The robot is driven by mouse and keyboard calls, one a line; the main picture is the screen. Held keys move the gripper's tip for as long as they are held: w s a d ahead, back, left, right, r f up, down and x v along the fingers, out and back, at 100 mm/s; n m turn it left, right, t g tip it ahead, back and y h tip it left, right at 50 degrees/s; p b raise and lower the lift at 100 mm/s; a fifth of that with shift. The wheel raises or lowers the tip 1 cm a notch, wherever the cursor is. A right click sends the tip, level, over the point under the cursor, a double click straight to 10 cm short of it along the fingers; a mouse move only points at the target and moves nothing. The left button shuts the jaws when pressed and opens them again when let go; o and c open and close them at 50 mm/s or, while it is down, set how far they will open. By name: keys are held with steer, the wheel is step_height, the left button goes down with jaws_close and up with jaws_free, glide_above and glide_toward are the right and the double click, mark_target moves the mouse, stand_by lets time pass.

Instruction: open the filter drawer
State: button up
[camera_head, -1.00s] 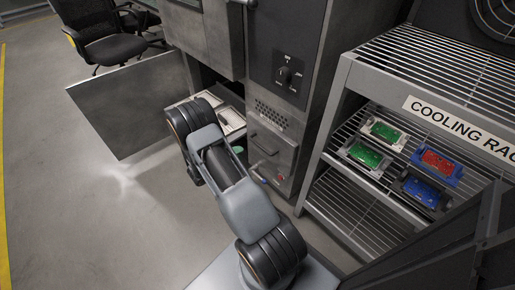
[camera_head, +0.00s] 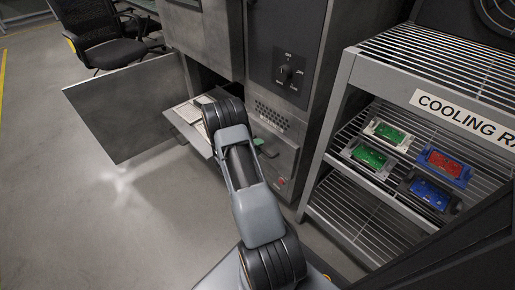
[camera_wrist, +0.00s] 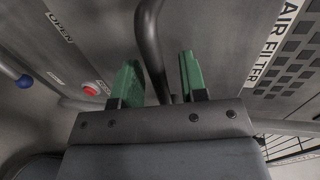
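The filter drawer front (camera_head: 283,158) is low on the grey machine, below a vent grille, partly hidden behind my arm in the head view. In the wrist view an AIR FILTER label (camera_wrist: 276,42) is on the grey front beside a slotted grille. A dark curved bar handle (camera_wrist: 151,45) shows there, running between the green fingertips. My gripper (camera_wrist: 160,82) is open, with visible gaps between fingers and handle. In the head view most of my gripper is hidden by my arm; a bit of green shows beside the drawer front.
A red button (camera_wrist: 90,89) and a blue knob (camera_wrist: 24,81) are left of my gripper. A lowered or swung-out metal panel (camera_head: 125,105) is at left. The cooling rack (camera_head: 345,75) with several coloured parts stands close at right. Open floor lies front left.

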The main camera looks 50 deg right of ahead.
steer(key=shift+c, duration=0.3)
jaws_close()
steer(key=shift+a, duration=0.15)
